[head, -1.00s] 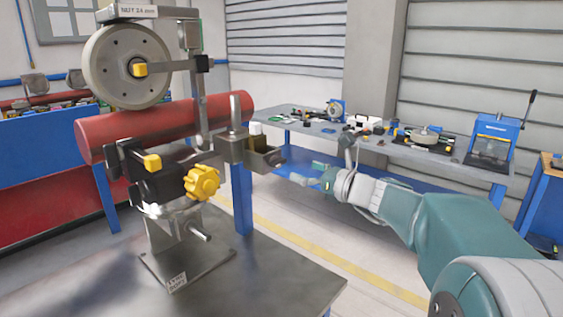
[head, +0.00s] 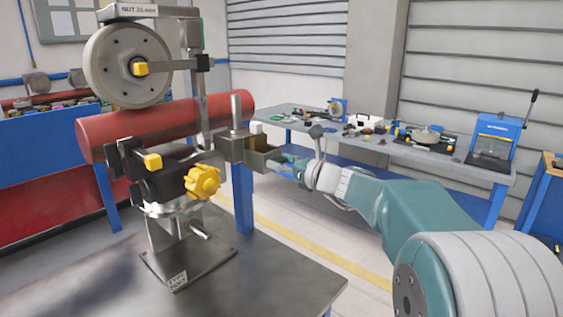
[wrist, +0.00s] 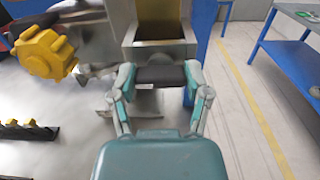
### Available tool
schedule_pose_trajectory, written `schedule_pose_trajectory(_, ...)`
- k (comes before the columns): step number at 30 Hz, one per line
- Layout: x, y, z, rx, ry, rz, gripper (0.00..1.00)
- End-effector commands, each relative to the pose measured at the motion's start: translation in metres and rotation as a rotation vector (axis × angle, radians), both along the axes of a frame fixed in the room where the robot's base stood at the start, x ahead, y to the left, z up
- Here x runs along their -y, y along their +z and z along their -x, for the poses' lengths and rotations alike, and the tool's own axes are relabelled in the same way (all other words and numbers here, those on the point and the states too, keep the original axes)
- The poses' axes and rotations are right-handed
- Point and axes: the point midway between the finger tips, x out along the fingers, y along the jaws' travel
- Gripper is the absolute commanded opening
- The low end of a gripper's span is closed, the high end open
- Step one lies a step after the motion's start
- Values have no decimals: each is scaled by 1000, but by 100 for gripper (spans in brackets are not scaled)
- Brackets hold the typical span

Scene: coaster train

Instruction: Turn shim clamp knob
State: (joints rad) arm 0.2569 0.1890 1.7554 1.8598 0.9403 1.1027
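A yellow lobed knob (head: 202,182) sits on the front of the dark clamp body (head: 165,183) on the metal stand. It also shows at the upper left of the wrist view (wrist: 44,52). My gripper (head: 284,168) is to the right of this knob, apart from it, close to a small open metal box (head: 262,160) on the fixture. In the wrist view my gripper (wrist: 160,76) has its fingers spread either side of a dark block (wrist: 160,75) under the box. I cannot tell whether they touch it. Smaller yellow knobs (head: 152,161) (head: 140,69) are on the fixture.
A grey wheel (head: 127,66) and a red cylinder (head: 150,127) are above and behind the clamp. The stand is on a dark table (head: 110,285). A workbench (head: 480,168) with tools stands at the back right. Floor is clear between them.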

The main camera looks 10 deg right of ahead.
Motion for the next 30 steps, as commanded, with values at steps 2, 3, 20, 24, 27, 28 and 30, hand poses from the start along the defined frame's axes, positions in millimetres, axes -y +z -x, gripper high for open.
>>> schedule_pose_trajectory(2,0,0,0,1,-1,-1,15)
schedule_pose_trajectory(3,0,0,0,1,-1,-1,15)
schedule_pose_trajectory(20,-1,1,0,123,-2,165,15)
schedule_pose_trajectory(24,-1,1,0,197,-2,267,15)
schedule_pose_trajectory(27,-1,1,1,253,-1,345,15)
schedule_pose_trajectory(28,-2,1,1,270,-1,368,15)
schedule_pose_trajectory(30,-2,0,1,309,-1,422,15)
